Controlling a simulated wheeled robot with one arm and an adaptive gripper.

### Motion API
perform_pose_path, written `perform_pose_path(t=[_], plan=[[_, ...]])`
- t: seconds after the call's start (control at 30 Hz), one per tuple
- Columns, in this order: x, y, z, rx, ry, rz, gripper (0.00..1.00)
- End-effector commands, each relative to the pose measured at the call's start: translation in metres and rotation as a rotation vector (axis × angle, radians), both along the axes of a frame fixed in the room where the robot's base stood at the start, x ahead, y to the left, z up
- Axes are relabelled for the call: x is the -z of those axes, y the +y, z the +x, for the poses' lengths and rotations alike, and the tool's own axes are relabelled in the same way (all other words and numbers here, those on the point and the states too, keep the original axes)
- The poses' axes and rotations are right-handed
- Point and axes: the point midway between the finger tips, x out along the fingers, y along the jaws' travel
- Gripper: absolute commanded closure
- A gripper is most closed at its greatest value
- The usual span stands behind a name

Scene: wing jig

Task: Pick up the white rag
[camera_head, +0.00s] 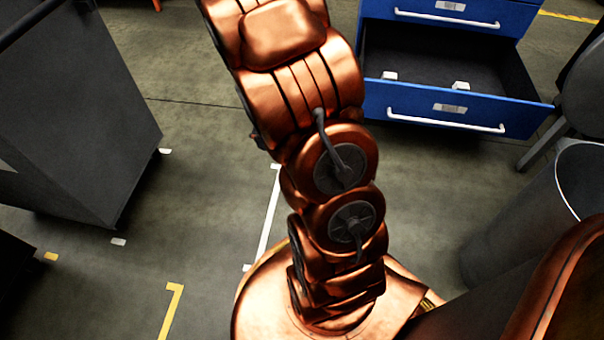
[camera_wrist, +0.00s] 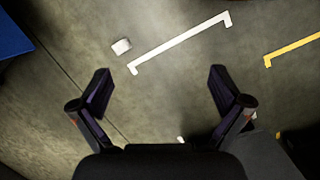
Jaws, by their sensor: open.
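A small, pale, roughly square piece (camera_wrist: 121,46) lies on the floor in the wrist view, near one end of a white floor line. It may be the white rag, but the picture is too small to be sure. My gripper (camera_wrist: 160,85) is open and empty, with its two dark fingers wide apart above the floor. The pale piece lies beyond the fingertips, nearer the left finger and apart from it. In the head view my copper arm covers the middle; the gripper does not show, and I cannot make out the rag there.
A blue cabinet (camera_head: 455,118) has an open drawer with two small white pieces inside. A dark grey cart (camera_head: 75,120) stands at the left and a grey bin (camera_head: 515,225) at the right. White (camera_head: 267,220) and yellow (camera_head: 172,310) lines mark the otherwise clear floor.

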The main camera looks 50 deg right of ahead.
Motion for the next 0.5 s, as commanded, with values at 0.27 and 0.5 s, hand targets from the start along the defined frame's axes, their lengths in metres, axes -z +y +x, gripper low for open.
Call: perform_pose_path(t=[0.27, 0.5], plan=[[0.066, -0.065, 0.033, -0.085, -0.003, 0.003, 0.00], [0.130, -0.114, 0.052, -0.174, -0.016, 0.020, 0.00]])
